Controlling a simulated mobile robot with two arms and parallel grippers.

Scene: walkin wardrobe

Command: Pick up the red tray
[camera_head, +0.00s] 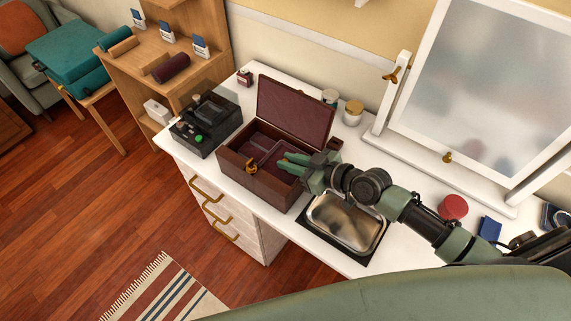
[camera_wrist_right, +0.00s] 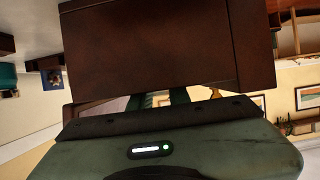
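An open brown-red box (camera_head: 255,186) stands on the white dresser top, its lid (camera_head: 295,108) raised at the back. Inside is a dark red compartmented insert (camera_head: 262,140), which may be the red tray; my gripper hides part of it. A small gold-coloured piece (camera_head: 252,166) shows at the box's front inside. My right gripper (camera_head: 283,161) reaches in from the right over the box, its green fingers apart. In the right wrist view, a large brown-red surface (camera_wrist_right: 165,50) hides the fingertips, so contact cannot be told. My left gripper is not in view.
A black device (camera_head: 206,125) stands left of the box. Jars (camera_head: 353,112) stand behind. A white-framed mirror (camera_head: 485,85), a red round item (camera_head: 453,207) and a blue item (camera_head: 489,228) are at right.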

